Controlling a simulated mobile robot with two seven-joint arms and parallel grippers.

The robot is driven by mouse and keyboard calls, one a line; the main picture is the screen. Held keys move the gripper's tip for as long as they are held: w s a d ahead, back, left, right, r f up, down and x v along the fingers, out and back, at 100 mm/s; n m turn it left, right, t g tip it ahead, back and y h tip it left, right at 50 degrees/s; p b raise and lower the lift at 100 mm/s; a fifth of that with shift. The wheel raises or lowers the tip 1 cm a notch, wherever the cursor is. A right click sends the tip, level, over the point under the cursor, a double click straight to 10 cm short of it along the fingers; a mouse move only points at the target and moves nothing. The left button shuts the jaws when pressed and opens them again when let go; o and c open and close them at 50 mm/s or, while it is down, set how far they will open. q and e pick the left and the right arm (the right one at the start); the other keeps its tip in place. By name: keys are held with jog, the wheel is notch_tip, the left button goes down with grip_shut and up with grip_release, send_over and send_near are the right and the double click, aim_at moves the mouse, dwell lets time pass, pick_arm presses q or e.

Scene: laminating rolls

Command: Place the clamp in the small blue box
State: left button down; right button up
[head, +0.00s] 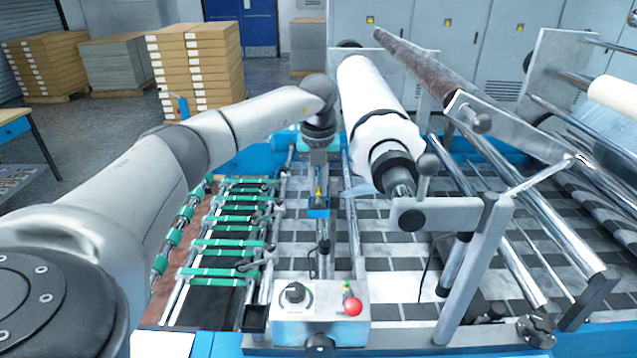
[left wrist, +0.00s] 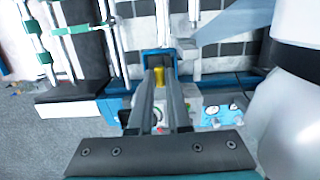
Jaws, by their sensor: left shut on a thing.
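My left gripper (head: 319,182) reaches in from the left and points down over the machine. It is shut on the clamp (head: 319,192), which shows only as a small yellow piece between the fingertips. In the left wrist view the yellow part of the clamp (left wrist: 158,78) also sits between the fingers. The small blue box (head: 318,212) is right below the fingertips. In the left wrist view the rim of the box (left wrist: 158,51) frames the fingertips and clamp. I cannot tell whether the clamp touches the bottom of the box. My right gripper is not in view.
A large white roll (head: 368,100) on a shaft stands close to the right of my left gripper. A control box (head: 320,318) with a red button is in front. Green-banded rollers (head: 228,243) lie to the left. Stacked cartons (head: 200,65) stand behind.

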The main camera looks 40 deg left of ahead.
aim_at(318, 208)
pick_arm(q)
jog(key=shift+f, duration=0.15)
jog(key=c, duration=0.9)
grip_release()
jog(key=shift+o, duration=0.2)
jog(key=shift+r, duration=0.35)
notch_tip(318, 208, up, 12)
jog(key=s+b, duration=0.1)
jog(key=b, duration=0.1)
jog(key=shift+d+f, duration=0.25)
jog(key=shift+d, duration=0.2)
